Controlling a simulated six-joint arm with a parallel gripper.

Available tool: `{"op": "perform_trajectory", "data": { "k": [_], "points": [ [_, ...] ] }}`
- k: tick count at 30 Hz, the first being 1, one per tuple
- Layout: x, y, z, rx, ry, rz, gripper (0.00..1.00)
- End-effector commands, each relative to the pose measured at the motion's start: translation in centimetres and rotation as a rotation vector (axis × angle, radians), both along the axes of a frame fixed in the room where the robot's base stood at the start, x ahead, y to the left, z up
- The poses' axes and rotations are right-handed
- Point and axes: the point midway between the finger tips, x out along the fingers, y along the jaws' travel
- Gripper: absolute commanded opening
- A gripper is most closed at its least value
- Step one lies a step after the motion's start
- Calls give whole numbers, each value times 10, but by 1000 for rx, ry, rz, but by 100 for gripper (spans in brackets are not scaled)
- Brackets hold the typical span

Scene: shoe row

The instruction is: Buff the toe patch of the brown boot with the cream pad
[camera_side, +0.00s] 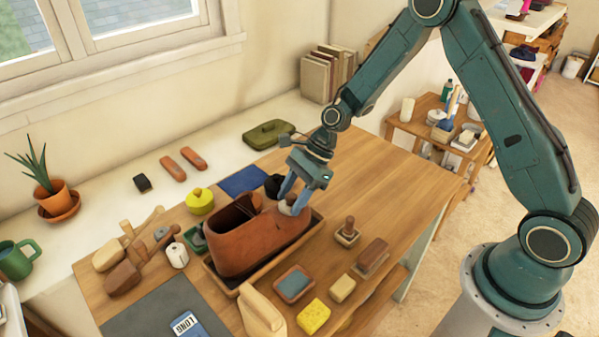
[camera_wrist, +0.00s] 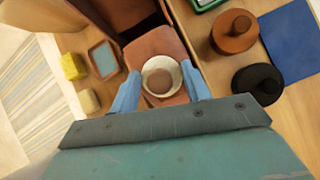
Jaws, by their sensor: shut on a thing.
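The brown boot (camera_side: 238,246) stands in a shallow wooden tray (camera_side: 317,228) on the bench, toe pointing right. In the wrist view the boot's toe (camera_wrist: 152,45) lies below my gripper. My gripper (camera_side: 291,193) is shut on the cream pad, a round pale disc with a brown knob; its fingers are on either side of it in the wrist view (camera_wrist: 160,79). The cream pad (camera_wrist: 149,68) is at the top of the toe; I cannot tell whether it touches the leather. The toe patch is not clearly visible, perhaps hidden under the pad.
A black knobbed pad (camera_wrist: 258,84) and a blue cloth (camera_wrist: 291,42) lie beside the boot. In front are a blue pad in a small tray (camera_side: 293,284), a yellow sponge (camera_side: 313,316), a knobbed piece (camera_side: 347,232) and a brush (camera_side: 372,256). Bench is clear at the back right.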

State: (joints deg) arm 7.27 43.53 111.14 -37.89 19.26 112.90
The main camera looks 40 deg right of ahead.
Motion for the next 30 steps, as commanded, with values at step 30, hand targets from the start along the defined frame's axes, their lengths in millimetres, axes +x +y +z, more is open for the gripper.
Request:
{"op": "perform_trajectory", "data": {
  "k": [30],
  "points": [
    [1,-5,19,0,-3,-1,18]
  ]
}}
